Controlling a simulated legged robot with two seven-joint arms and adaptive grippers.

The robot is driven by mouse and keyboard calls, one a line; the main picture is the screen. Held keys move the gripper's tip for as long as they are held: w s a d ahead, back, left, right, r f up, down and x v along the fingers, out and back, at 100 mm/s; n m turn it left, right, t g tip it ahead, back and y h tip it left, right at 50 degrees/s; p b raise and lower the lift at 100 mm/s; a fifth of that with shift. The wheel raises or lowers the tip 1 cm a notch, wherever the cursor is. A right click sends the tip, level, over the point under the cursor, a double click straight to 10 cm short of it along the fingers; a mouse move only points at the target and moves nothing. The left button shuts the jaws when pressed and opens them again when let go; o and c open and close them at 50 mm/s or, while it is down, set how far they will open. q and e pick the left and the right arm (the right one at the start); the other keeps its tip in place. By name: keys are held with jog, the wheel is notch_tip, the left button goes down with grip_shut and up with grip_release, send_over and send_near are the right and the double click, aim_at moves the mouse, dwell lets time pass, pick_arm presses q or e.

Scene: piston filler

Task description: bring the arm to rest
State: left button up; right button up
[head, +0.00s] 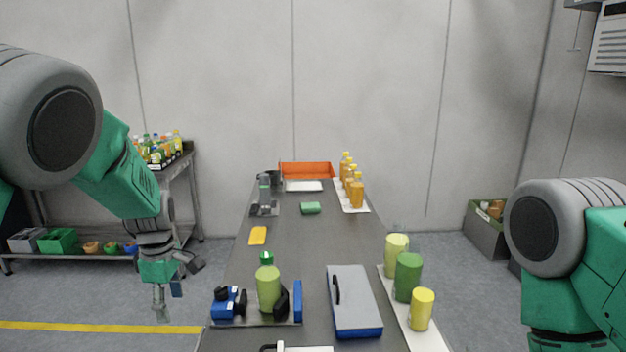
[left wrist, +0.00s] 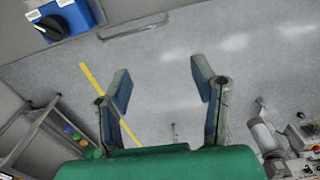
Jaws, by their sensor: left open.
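My left gripper (head: 168,292) hangs beside the left edge of the long grey table in the head view, above the floor and apart from the table. In the left wrist view its two fingers (left wrist: 163,88) stand wide apart with nothing between them, only floor behind. My left arm (head: 125,170) comes in from the upper left and bends down. My right arm (head: 560,240) shows at the right edge; its gripper is out of view.
A shelf (head: 190,190) stands at the left. Floor between is clear.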

pick_arm(q)
jog(key=s+a+f+m+y+b, duration=0.1)
jog(key=s+a+f+m+b, duration=0.2)
jog(key=s+f, duration=0.65)
jog(key=s+a+f+m+b, duration=0.15)
jog(key=s+f+m, duration=0.4)
jog(key=f, duration=0.75)
jog(key=s+d+f+m+b, duration=0.2)
jog(key=s+m, duration=0.1)
jog(key=s, duration=0.4)
jog(key=s+d+f+m+b, duration=0.2)
jog(key=s+f+m, duration=0.1)
jog(key=s, duration=0.5)
jog(key=s+d+f+m+h+b, duration=0.1)
jog(key=s+d+f+m+b, duration=0.1)
jog(key=s, duration=0.5)
jog(key=shift+s+f+m+t, duration=0.3)
jog(key=shift+f+m, duration=0.35)
jog(key=shift+m, duration=0.5)
pick_arm(e)
notch_tip(320, 180, down, 11)
jog(key=shift+w, duration=0.3)
